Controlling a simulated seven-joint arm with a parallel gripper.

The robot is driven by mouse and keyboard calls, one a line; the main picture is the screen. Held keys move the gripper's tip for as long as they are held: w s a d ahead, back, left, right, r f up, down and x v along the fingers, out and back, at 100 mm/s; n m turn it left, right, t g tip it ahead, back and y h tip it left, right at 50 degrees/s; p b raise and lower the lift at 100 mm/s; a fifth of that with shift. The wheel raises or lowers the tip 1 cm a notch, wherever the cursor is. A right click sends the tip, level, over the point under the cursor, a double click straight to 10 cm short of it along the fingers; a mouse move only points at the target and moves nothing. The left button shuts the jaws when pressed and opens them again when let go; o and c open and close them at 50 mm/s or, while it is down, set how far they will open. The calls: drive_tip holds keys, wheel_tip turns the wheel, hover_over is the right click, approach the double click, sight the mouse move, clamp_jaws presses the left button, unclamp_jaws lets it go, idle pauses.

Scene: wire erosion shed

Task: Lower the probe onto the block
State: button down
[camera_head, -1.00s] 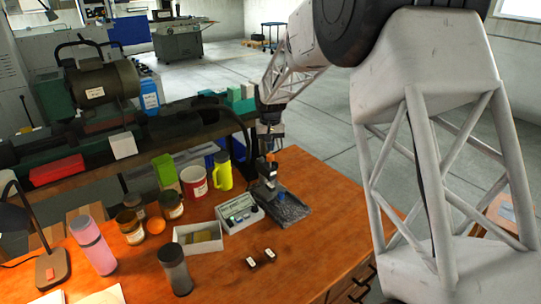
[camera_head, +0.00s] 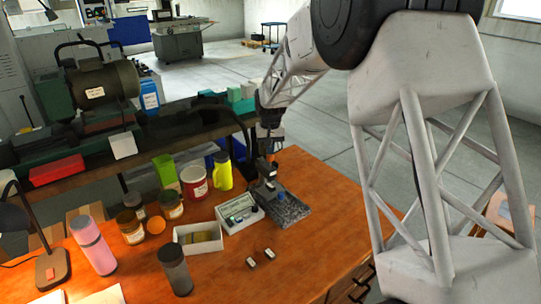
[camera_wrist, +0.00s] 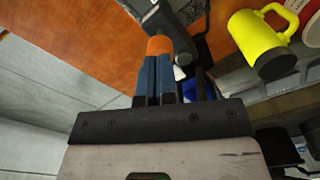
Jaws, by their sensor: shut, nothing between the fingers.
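The gauge stand has a dark speckled plate (camera_head: 290,211) at the right of the bench group. A dark upright part (camera_head: 268,170) rises at its back; the probe itself is too small to tell apart. A small blue piece (camera_head: 281,196) sits on the plate; I cannot tell whether it is the block. My gripper (camera_head: 270,157) is shut and points down close above the stand's upper part. In the wrist view its blue-grey fingers (camera_wrist: 158,48) lie together, with orange at their far end beside the dark stand head (camera_wrist: 180,28). Contact cannot be told.
A grey readout box (camera_head: 240,213) stands left of the plate. A yellow mug (camera_head: 223,172), a red can (camera_head: 194,182) and a white tray (camera_head: 198,238) are further left. The bench right of the plate is clear.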

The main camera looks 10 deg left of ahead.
drive_tip(key=shift+f, duration=0.65)
idle(0.3)
drive_tip(key=shift+r, duration=3.5)
